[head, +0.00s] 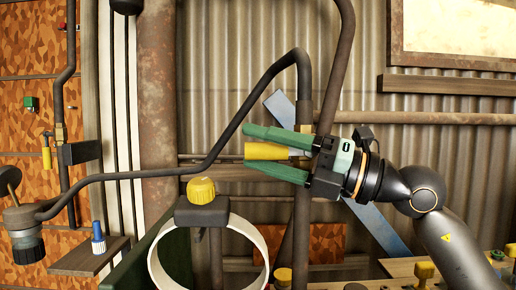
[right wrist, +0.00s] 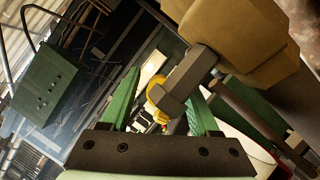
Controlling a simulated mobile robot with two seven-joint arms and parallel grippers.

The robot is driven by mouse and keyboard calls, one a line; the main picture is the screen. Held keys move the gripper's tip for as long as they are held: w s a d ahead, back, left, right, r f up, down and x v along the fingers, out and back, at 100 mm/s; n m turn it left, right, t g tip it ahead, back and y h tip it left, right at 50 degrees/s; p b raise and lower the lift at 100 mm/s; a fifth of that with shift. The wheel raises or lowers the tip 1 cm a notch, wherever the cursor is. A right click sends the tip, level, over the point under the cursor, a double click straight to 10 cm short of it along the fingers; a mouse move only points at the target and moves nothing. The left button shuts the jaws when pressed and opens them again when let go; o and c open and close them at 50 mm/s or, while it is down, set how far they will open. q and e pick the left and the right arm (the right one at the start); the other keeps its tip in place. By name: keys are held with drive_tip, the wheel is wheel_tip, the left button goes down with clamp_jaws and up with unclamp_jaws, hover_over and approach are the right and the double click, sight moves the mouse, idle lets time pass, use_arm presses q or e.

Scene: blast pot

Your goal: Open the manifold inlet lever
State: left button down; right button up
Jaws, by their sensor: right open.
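A yellow lever handle (head: 265,152) shows between the fingers of my right gripper (head: 249,149) in the head view, pointing left from the upright pipe. My right gripper is open, its two green fingers above and below the handle; I see no clear contact. In the right wrist view, the green fingers (right wrist: 165,100) stand apart. A large yellow part (right wrist: 240,35) with a grey stem is close at the upper right, and a smaller yellow part shows between the fingers; I cannot tell which is the lever. My left gripper is not in view.
A bent dark pipe (head: 225,140) runs left of the gripper. A yellow knob (head: 201,190) on a dark block tops a white ring (head: 160,265) below. A small shelf (head: 90,257) holds a blue-capped bottle (head: 98,238). Corrugated wall (head: 230,60) stands behind.

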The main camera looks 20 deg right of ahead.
clamp_jaws()
idle(0.4)
idle(0.9)
